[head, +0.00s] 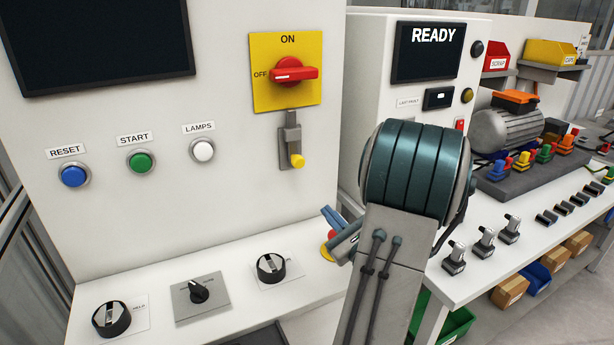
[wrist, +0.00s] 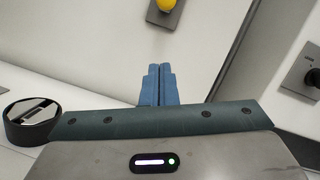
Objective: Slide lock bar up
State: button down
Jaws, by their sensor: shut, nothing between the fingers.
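The lock bar (head: 291,134) is a small grey slide on the white panel, just below the red rotary switch (head: 292,74) on its yellow plate. A yellow knob (head: 298,161) sits at its lower end. In the wrist view the yellow knob (wrist: 167,5) shows at the top edge, on its grey plate (wrist: 161,20). My gripper (wrist: 159,68) has its blue fingers shut together, with nothing between them. In the head view the fingers (head: 328,213) are below and right of the knob, apart from it. My arm hides part of the gripper there.
A black dial (head: 271,267) stands on the ledge below the lock bar; more dials are further left. Reset, start and lamps buttons (head: 203,150) are left of the bar. The READY cabinet (head: 370,60) stands to the right. The panel face between fingers and knob looks clear.

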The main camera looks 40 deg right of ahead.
jog(key=shift+s+d+m+h, duration=0.3)
jog(key=shift+d, duration=0.2)
jog(key=w+r+p, duration=0.4)
jog(key=w+r, duration=0.2)
jog(key=w, duration=0.4)
jog(key=shift+p, duration=0.4)
